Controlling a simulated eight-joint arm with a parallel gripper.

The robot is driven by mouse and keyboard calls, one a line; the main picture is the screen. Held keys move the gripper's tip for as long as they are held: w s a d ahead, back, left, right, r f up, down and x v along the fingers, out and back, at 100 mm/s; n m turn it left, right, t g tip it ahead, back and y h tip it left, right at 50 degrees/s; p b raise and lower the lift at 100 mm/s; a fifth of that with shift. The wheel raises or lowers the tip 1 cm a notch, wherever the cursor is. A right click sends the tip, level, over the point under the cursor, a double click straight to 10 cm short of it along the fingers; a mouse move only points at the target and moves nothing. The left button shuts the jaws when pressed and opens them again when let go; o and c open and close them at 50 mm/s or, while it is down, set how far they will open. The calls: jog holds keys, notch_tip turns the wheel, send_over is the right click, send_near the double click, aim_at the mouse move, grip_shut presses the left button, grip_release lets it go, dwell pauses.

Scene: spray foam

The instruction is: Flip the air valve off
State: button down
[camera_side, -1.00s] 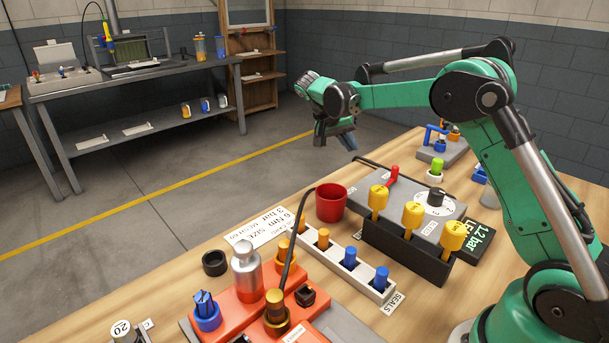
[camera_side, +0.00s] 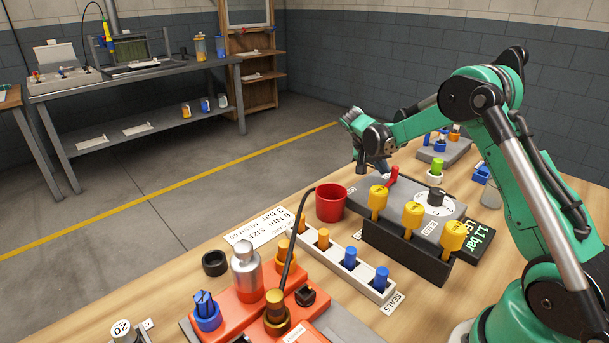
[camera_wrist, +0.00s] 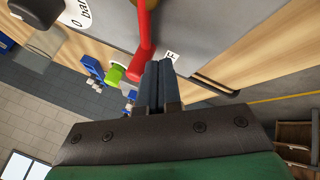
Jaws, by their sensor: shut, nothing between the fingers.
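The air valve's red lever (camera_side: 392,174) stands on the grey control box (camera_side: 345,199), near its back left corner. In the wrist view the red lever (camera_wrist: 147,42) runs down from the top edge, just left of my fingertips. My gripper (camera_side: 379,168) is shut and empty, low beside the lever in the side view. In the wrist view my gripper's two dark fingers (camera_wrist: 157,72) lie together next to the lever. I cannot tell whether they touch it. A label beside the lever is partly hidden by the fingers.
A black knob on a white dial (camera_side: 436,198) sits on the same box. Yellow-handled tools (camera_side: 413,214) stand in a black rack in front. A red cup (camera_side: 331,203) stands to the left. A green-topped part (camera_side: 436,166) is behind. A display (camera_side: 480,243) reads about 1.1 bar.

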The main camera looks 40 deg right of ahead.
jog(key=shift+s+d+m+g, duration=0.3)
jog(key=shift+s+d+m, duration=0.25)
jog(key=shift+s, duration=0.25)
